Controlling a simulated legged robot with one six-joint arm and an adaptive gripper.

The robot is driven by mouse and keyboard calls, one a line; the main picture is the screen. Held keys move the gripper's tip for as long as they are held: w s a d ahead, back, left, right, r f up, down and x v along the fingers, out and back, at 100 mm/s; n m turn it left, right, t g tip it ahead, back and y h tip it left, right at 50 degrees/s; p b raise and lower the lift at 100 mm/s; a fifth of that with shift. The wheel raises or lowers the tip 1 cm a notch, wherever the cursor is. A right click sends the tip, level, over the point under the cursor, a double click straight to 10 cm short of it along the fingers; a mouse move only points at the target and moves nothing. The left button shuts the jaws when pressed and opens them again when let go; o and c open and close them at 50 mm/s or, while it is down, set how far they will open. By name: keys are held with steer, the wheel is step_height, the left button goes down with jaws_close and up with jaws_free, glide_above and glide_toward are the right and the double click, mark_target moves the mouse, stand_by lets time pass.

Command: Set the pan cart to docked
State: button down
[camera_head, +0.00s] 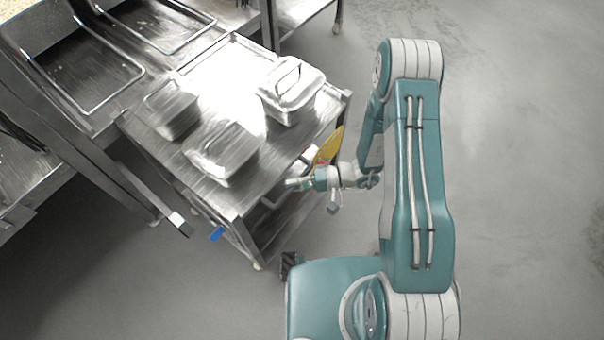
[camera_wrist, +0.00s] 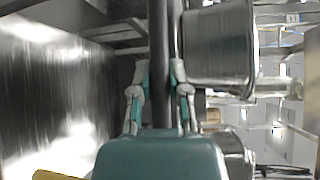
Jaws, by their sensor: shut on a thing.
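The pan cart (camera_head: 239,203) is a steel cart with a flat top and a lower shelf, standing at an angle left of my arm. Three lidded steel pans stand on its top: one at the back right (camera_head: 291,92), one at the left (camera_head: 171,108) and one at the front (camera_head: 221,152). My gripper (camera_head: 290,184) is at the cart's right side, just below the top's edge. In the wrist view my gripper (camera_wrist: 160,95) is closed around a dark bar (camera_wrist: 158,45), seemingly the cart's handle. Its exact grip in the head view is too small to tell.
A steel counter with wire-framed wells (camera_head: 80,75) stands behind and left of the cart. A long steel beam (camera_head: 122,180) runs close along the cart's left side. A blue marker (camera_head: 216,234) shows by the cart's front corner. The floor at right is clear.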

mark_target(283, 199)
steer(key=shift+s+a+f, duration=0.1)
steer(key=shift+s+a, duration=0.4)
steer(key=shift+s, duration=0.25)
steer(key=shift+s+a, duration=0.55)
steer(key=shift+s, duration=0.25)
steer(key=shift+s+a+f, duration=0.1)
steer(key=shift+s+a, duration=0.4)
steer(key=shift+s, duration=0.25)
steer(key=c, duration=0.6)
jaws_free()
steer(key=shift+r, duration=0.1)
steer(key=shift+w, duration=0.1)
steer(key=shift+w+d+r, duration=0.1)
steer(key=shift+d, duration=0.1)
steer(key=w+d+r, duration=0.1)
steer(key=d, duration=1)
steer(key=shift+w+d+r, duration=0.15)
steer(key=shift+w+r, duration=0.05)
